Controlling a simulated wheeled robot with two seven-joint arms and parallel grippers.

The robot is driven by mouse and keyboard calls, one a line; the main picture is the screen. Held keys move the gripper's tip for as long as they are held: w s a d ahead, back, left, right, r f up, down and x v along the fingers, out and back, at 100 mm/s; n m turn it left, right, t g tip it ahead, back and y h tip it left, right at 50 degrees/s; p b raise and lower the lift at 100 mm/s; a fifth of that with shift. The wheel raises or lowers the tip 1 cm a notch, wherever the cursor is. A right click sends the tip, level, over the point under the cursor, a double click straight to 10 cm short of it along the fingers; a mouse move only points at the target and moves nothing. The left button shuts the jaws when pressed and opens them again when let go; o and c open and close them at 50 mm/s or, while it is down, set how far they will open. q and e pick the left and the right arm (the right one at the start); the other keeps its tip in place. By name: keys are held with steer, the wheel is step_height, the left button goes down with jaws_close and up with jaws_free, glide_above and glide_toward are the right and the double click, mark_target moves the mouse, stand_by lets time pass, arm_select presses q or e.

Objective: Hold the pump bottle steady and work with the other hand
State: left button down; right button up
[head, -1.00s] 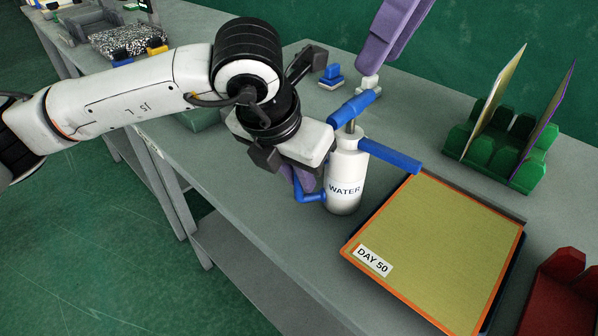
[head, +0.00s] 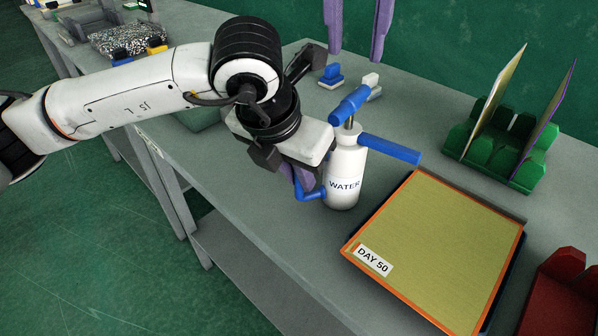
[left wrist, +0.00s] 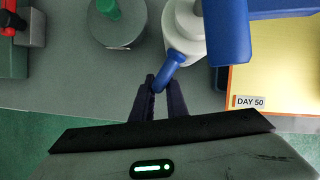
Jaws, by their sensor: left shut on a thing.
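The white pump bottle (head: 343,172), labelled WATER, stands on the grey bench with a blue T-handle (head: 350,104) on top and a blue spout (head: 390,149) pointing right over the tray. My left gripper (head: 306,190) is shut on the blue side handle (head: 309,194) low on the bottle's left. The left wrist view shows its dark fingers (left wrist: 158,88) on the handle's end (left wrist: 170,68). My right gripper (head: 354,57) is open and empty, its two purple fingers spread behind and above the T-handle.
An orange-rimmed tray (head: 408,184) with a DAY 50 label lies right of the bottle. A green rack (head: 492,150) with upright panels stands behind it. A red rack (head: 560,290) is at lower right. Small blue-and-white pieces (head: 331,77) lie behind the bottle.

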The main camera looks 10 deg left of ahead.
mark_target(360, 90)
steer(key=shift+w+f+m+h, duration=0.2)
steer(key=shift+m+h, duration=0.3)
steer(key=shift+m, duration=0.3)
steer(key=shift+w+d+f, duration=0.1)
steer(key=shift+d+f, duration=0.05)
steer(key=shift+f, duration=0.1)
steer(key=shift+x, duration=4.3)
jaws_close()
steer(key=shift+r, duration=0.15)
